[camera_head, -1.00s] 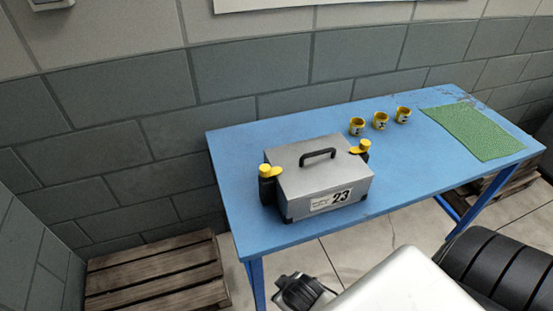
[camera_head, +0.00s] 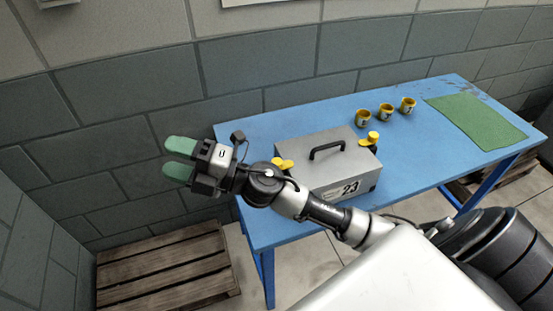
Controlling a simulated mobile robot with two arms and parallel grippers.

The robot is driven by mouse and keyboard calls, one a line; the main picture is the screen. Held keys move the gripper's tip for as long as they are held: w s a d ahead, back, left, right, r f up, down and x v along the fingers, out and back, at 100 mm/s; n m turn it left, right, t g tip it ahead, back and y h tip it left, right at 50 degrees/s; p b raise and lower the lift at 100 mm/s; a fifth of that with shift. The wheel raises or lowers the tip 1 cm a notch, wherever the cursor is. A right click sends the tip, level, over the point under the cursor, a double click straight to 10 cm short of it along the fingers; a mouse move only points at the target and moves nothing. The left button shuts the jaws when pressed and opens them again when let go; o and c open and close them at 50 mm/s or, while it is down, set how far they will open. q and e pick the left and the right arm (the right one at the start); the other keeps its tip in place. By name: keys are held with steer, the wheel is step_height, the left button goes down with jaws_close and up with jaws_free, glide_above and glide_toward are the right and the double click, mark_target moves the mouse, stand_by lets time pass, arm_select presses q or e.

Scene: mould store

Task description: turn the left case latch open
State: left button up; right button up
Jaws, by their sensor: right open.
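The grey case (camera_head: 330,165) with a black top handle (camera_head: 327,147) and the number 23 stands on the blue table (camera_head: 420,160). Its left latch, a yellow knob (camera_head: 283,163), sits at the case's left end; its lower part is hidden behind my right arm. The right latch, another yellow knob (camera_head: 373,138), shows at the case's right end. My right gripper (camera_head: 178,158), with green fingertips, is open and empty. It is in the air left of the case and the table's left edge, apart from the latch. My left gripper is not in view.
Several yellow cups (camera_head: 386,112) stand towards the back of the table. A green mat (camera_head: 476,121) lies at the table's right. A wooden pallet (camera_head: 165,268) is on the floor at lower left. A grey block wall (camera_head: 255,65) stands behind.

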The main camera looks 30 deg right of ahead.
step_height(320, 180, down, 4)
steer(key=a+n+g, duration=0.1)
steer(key=n+g, duration=0.8)
steer(key=n, duration=0.1)
steer(key=n+g+h, duration=0.2)
steer(key=g+h, duration=0.3)
steer(key=h, duration=1.2)
glide_toward(277, 161)
step_height(277, 161, down, 10)
steer(key=shift+d+r+p, duration=0.15)
steer(key=shift+r+p, duration=0.05)
steer(key=shift+p, duration=1.05)
steer(key=c, duration=0.9)
